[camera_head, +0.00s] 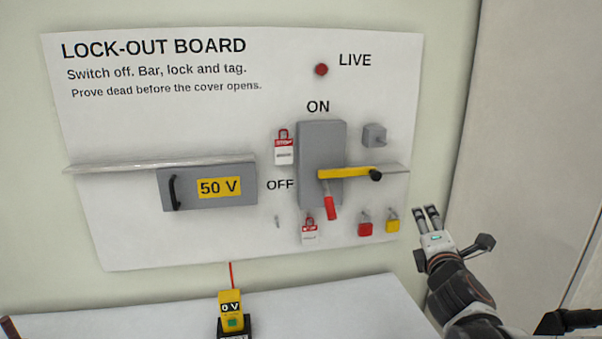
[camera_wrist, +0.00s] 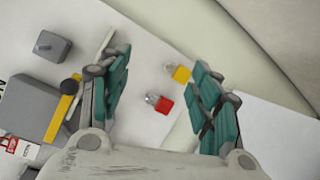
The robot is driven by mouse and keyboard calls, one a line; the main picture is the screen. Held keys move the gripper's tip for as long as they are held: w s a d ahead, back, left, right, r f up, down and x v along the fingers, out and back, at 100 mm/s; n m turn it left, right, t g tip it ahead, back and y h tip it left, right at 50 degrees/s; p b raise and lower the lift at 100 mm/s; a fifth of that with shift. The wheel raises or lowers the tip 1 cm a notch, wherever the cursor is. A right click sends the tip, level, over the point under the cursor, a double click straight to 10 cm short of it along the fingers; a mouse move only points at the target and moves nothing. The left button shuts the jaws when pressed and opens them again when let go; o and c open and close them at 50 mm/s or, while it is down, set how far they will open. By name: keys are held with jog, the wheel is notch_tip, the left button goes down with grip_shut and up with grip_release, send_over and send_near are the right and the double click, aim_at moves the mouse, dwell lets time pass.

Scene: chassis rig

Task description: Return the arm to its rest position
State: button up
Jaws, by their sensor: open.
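My gripper (camera_head: 427,216) is at the right of the lock-out board (camera_head: 130,235) in the head view, near the board's right edge. It is open and empty. In the wrist view its two green-padded fingers (camera_wrist: 158,105) stand apart, with a red padlock (camera_wrist: 164,104) and a yellow padlock (camera_wrist: 181,74) seen beyond the gap. In the head view the red padlock (camera_head: 365,229) and yellow padlock (camera_head: 392,224) hang low on the board, to the left of my gripper and apart from it.
The grey switch box (camera_head: 320,140) has a yellow bar (camera_head: 345,172) across it and a red handle (camera_head: 330,208) pointing down. A grey 50 V cover (camera_head: 230,200) is at the left. A yellow tester (camera_head: 231,305) reading 0 V stands on the white table (camera_head: 310,305). The table's right part looks clear.

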jog(key=s+a+f+m+g+y, duration=0.1)
jog(key=s+a+f+m+g, duration=0.2)
jog(key=s+m, duration=0.3)
jog(key=s+a+f+m+g+y, duration=0.1)
jog(key=s+a+f+m+g, duration=0.2)
jog(key=s+m, duration=0.4)
jog(key=s+a+f+m+g+y, duration=0.1)
jog(key=s+a+f+m+g, duration=0.1)
jog(key=s+m, duration=0.4)
jog(key=s+f+g, duration=0.1)
jog(key=s, duration=0.4)
jog(key=shift+s+a+f+m+g+y, duration=0.15)
jog(key=shift+s+a+m+g+y, duration=0.15)
jog(key=shift+s+a+m+g, duration=0.1)
